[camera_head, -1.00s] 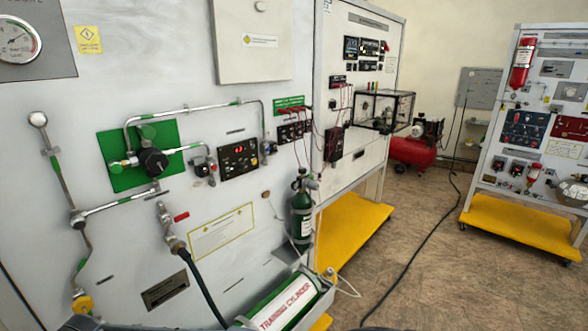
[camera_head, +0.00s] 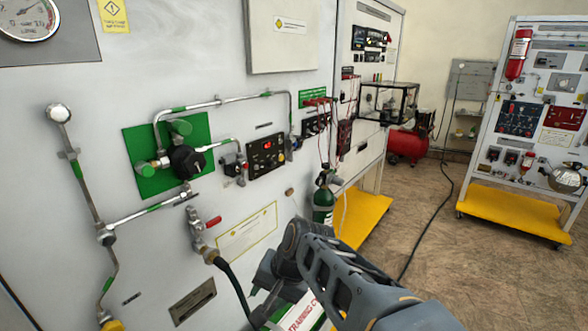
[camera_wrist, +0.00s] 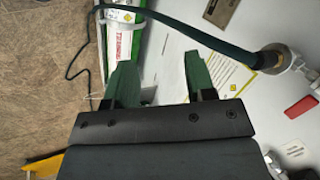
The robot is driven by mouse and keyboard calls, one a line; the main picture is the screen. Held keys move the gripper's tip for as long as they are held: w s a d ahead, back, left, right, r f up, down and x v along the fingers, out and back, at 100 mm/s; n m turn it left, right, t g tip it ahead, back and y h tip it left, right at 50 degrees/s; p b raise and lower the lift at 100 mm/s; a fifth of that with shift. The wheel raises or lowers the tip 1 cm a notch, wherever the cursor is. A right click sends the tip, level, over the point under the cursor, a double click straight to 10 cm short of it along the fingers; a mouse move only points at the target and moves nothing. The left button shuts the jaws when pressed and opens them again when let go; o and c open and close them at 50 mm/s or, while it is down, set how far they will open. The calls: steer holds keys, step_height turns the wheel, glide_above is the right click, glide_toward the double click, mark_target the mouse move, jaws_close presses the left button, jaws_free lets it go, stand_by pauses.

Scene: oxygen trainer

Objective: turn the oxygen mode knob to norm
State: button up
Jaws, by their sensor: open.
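A black control panel (camera_head: 267,155) with a red lit display and small knobs is on the grey trainer wall, right of the green plate (camera_head: 145,150). Its markings are too small to read, so I cannot tell which knob is the oxygen mode knob or where it points. A larger round black knob (camera_head: 186,161) sits on the green plate. In the head view, my arm reaches in from the bottom, below the panel. My gripper (camera_wrist: 158,75) is open and empty in the wrist view, its green fingers apart. The control panel does not show in the wrist view.
A valve with a red handle (camera_head: 212,222) and a dark hose (camera_head: 237,290) are left of my arm. A green bottle (camera_head: 323,206) stands behind my arm. The white training cylinder (camera_wrist: 123,35) shows beyond my fingers in the wrist view.

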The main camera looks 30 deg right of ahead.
steer(key=w+d+r+m+t+y+b, duration=0.1)
steer(key=w+d+r+m+t+y, duration=0.25)
steer(key=w+m, duration=0.35)
steer(key=m+t+b, duration=0.2)
steer(key=m+t, duration=0.7)
steer(key=m, duration=0.7)
glide_toward(274, 166)
steer(key=shift+y, duration=0.25)
steer(key=p+x, duration=0.2)
steer(key=x, duration=0.6)
steer(key=shift+w, duration=0.1)
steer(key=shift+w+a, duration=0.15)
steer(key=shift+w, duration=0.35)
steer(key=c, duration=0.9)
